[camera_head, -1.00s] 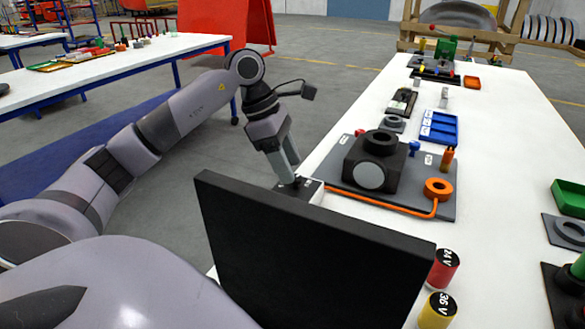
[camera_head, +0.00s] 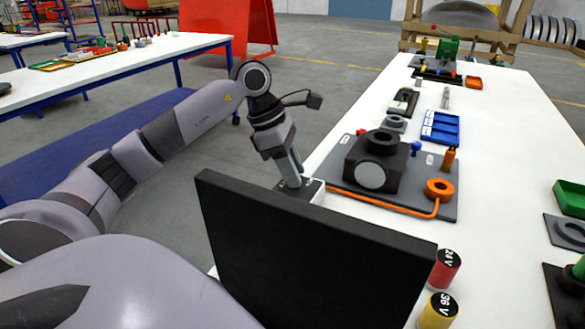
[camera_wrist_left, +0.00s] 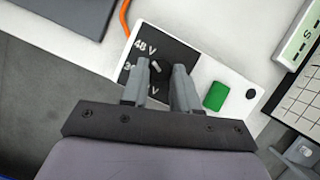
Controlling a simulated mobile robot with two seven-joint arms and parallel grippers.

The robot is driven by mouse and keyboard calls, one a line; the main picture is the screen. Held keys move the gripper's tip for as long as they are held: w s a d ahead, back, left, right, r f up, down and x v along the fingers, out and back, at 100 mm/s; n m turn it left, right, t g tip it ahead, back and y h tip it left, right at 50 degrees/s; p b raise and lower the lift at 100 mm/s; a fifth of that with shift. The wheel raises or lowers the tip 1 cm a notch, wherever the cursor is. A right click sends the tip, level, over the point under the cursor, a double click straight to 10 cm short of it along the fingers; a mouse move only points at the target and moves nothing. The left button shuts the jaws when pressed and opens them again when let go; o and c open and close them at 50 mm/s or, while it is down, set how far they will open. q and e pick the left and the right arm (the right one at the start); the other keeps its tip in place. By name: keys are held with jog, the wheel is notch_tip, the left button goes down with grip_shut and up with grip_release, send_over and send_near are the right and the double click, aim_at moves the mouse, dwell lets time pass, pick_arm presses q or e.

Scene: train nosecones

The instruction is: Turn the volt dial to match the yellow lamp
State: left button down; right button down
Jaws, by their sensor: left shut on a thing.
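The volt dial (camera_wrist_left: 156,67) sits on a black face with "48 V" at the top and partly hidden "36" and "V" markings below. Its pale pointer mark leans up and left; I cannot tell exactly which marking it meets. My left gripper (camera_wrist_left: 160,74) is shut on the dial, one finger on each side. In the head view, the left gripper (camera_head: 292,183) reaches down to the dial's box (camera_head: 312,191) behind a black panel. A yellow cylinder marked "36 V" (camera_head: 437,311) stands at the front right, beside a red one marked "24 V" (camera_head: 444,269). My right gripper is out of view.
The dial's box carries a green button (camera_wrist_left: 215,96). An orange cable (camera_head: 385,207) runs to an orange ring (camera_head: 438,189) on a grey board with a dark housing (camera_head: 376,163). The black panel (camera_head: 310,250) stands close in front. A blue tray (camera_head: 440,127) lies farther back.

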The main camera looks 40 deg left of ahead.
pick_arm(q)
jog(key=n+y, duration=0.1)
jog(key=n, duration=0.2)
jog(key=n+t, duration=0.1)
jog(key=n, duration=0.2)
jog(key=shift+s+d+t+y+b, duration=0.2)
jog(key=shift+t+y+b, duration=0.1)
jog(key=shift+y+b, duration=0.1)
jog(key=n+y, duration=0.1)
jog(key=n, duration=0.1)
jog(key=n+y, duration=0.1)
jog(key=n, duration=0.2)
jog(key=shift+d, duration=0.15)
jog(key=shift+n, duration=0.3)
jog(key=c, duration=0.8)
grip_release()
jog(key=shift+c, duration=0.2)
jog(key=shift+r, duration=0.1)
